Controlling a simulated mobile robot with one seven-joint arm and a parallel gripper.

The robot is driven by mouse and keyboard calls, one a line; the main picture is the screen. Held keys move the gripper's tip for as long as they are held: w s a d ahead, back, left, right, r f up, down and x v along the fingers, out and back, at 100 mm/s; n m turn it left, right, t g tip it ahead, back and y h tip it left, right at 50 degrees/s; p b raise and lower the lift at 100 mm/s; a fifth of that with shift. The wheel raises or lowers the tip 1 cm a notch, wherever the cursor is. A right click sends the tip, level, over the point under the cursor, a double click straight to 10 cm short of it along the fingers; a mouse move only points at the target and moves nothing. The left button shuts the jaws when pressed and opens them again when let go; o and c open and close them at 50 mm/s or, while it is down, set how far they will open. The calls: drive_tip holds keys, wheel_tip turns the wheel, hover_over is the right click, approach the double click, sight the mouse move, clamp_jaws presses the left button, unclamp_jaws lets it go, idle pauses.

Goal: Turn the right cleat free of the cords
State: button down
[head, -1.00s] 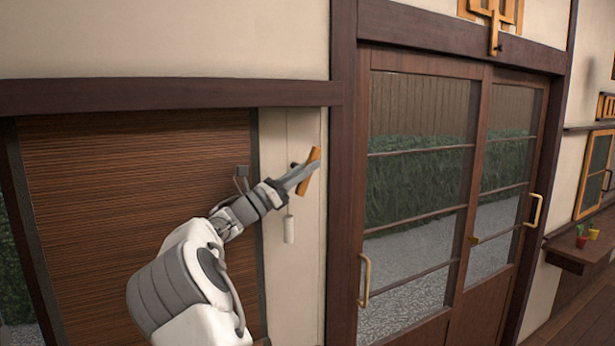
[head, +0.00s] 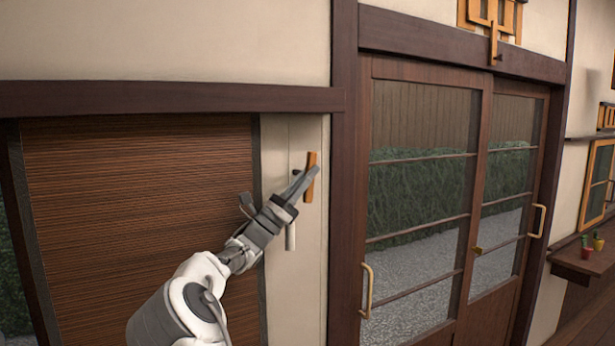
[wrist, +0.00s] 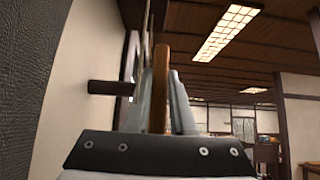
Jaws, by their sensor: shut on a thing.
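The right cleat (head: 311,177) is an orange wooden bar on the pale wall strip between the blind and the door post. It stands nearly upright. My gripper (head: 304,184) reaches it from the lower left. In the wrist view the cleat (wrist: 161,80) shows as a brown bar between the two grey fingers, and the gripper (wrist: 160,100) is shut on it. Thin strands, perhaps the cords (wrist: 146,35), run upward just left of the cleat in the wrist view. Whether they touch or wrap the cleat cannot be told. A white cylinder (head: 290,237) hangs below my fingers.
A brown slatted blind (head: 140,220) fills the left, under a dark beam (head: 170,98). A dark peg (wrist: 115,88) sticks out from the wall beside the cleat. A glazed sliding door (head: 415,200) with a brass handle (head: 366,290) stands to the right.

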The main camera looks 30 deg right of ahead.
drive_tip(key=c, duration=0.8)
unclamp_jaws()
drive_tip(key=shift+o, duration=0.2)
drive_tip(key=b+v, duration=0.3)
drive_tip(key=v, duration=1.4)
drive_tip(key=shift+a+f, duration=0.15)
drive_tip(key=shift+f, duration=0.05)
